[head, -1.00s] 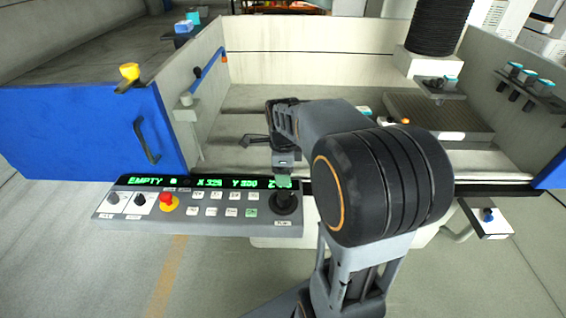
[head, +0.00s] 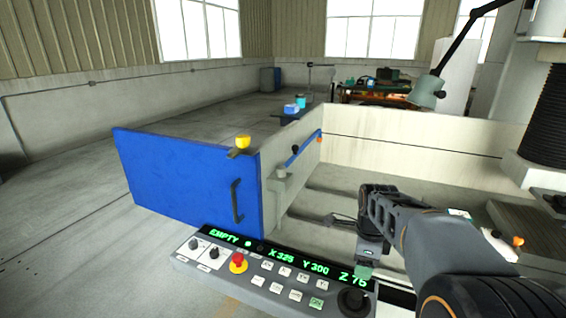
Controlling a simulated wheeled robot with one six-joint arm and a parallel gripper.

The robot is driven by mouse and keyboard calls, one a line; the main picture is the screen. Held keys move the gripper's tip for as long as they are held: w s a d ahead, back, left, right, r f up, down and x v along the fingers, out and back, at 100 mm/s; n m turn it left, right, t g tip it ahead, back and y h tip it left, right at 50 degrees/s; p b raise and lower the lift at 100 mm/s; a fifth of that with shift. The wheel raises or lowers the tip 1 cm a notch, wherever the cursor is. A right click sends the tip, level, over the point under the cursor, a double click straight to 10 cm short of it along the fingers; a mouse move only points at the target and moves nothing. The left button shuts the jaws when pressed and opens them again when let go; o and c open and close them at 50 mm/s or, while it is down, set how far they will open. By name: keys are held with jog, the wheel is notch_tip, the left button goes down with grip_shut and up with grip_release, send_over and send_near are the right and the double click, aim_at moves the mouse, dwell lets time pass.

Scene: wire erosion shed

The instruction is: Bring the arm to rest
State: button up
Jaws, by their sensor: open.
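My arm comes in from the lower right of the head view, bent, with its wrist hanging downward over the machine's front edge. My gripper (head: 362,272) points down just above the right end of the control panel (head: 222,279), close over a black round knob (head: 353,300). I cannot tell whether it touches the knob. Its jaws are open and nothing shows held in them; the fingertips are small and partly hidden. The panel display (head: 290,258) reads EMPTY, X 325, Y 300, Z 75.
A blue door (head: 188,183) with a dark handle stands at the left of the open machine tank (head: 400,160). A red stop button (head: 238,262) sits on the panel. A lamp (head: 428,92) hangs at the upper right. Bare floor (head: 70,240) lies to the left.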

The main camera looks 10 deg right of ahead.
jog(key=s+a+n+t, duration=0.1)
jog(key=s+a+n, duration=0.3)
jog(key=n, duration=0.7)
jog(key=s+a+n+t+p, duration=0.1)
jog(key=s+a+n, duration=0.3)
jog(key=n, duration=0.8)
jog(key=shift+s+a+r+n+t+p, duration=0.3)
jog(key=shift+s+t, duration=0.5)
jog(key=shift+s, duration=0.35)
